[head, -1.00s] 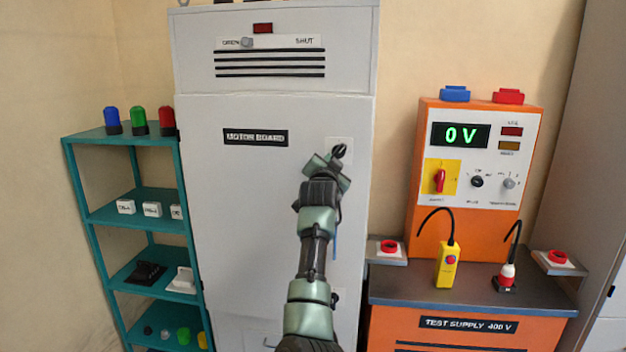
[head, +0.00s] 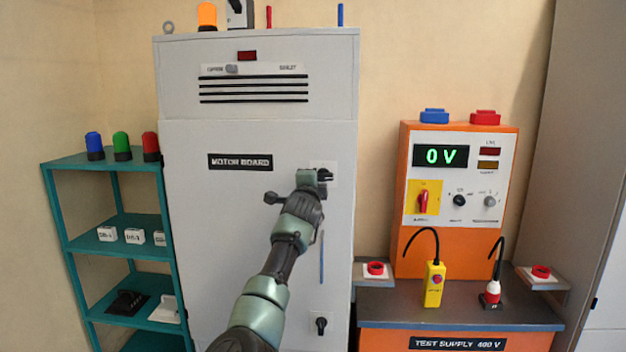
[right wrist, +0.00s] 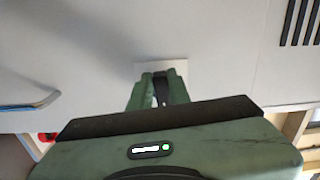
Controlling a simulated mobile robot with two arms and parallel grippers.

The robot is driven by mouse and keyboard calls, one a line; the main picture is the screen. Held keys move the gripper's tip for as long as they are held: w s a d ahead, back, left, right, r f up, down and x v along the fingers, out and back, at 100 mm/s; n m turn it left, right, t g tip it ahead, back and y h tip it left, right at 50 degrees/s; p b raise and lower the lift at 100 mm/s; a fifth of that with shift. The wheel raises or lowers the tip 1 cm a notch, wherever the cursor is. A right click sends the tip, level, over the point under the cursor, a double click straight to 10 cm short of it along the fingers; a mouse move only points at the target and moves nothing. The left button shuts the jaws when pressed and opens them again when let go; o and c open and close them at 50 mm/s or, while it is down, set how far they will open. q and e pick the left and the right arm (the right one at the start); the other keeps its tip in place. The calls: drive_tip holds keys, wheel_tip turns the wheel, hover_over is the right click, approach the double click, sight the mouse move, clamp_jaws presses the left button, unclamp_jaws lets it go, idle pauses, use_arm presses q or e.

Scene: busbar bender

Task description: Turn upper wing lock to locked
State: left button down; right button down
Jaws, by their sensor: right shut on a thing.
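The upper wing lock (head: 325,174) is a dark knob on a pale square plate, high on the right side of the grey cabinet door. My right gripper (head: 312,178) is at this lock, its arm rising from the bottom of the head view. In the right wrist view, the green fingers (right wrist: 161,92) are shut on the dark wing (right wrist: 161,88) in front of the plate (right wrist: 176,67). The fingers hide much of the wing, so I cannot tell its exact angle. My left gripper is not in view.
A lower wing lock (head: 320,324) sits near the door's bottom right. A blue handle (head: 321,257) lies between the locks, also visible in the right wrist view (right wrist: 35,104). A teal shelf (head: 105,245) stands left; an orange test supply (head: 415,248) stands right.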

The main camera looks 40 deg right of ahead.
drive_tip(key=shift+r+m, duration=0.6)
drive_tip(key=shift+r, duration=0.05)
drive_tip(key=c, duration=1.5)
unclamp_jaws()
drive_tip(key=shift+w, duration=0.1)
drive_tip(key=shift+o, duration=0.9)
drive_tip(key=shift+w+f, duration=0.15)
drive_tip(key=shift+f, duration=0.05)
drive_tip(key=b+v, duration=0.2)
drive_tip(key=v, duration=0.5)
drive_tip(key=shift+a+f, duration=0.2)
drive_tip(key=shift+f, duration=0.05)
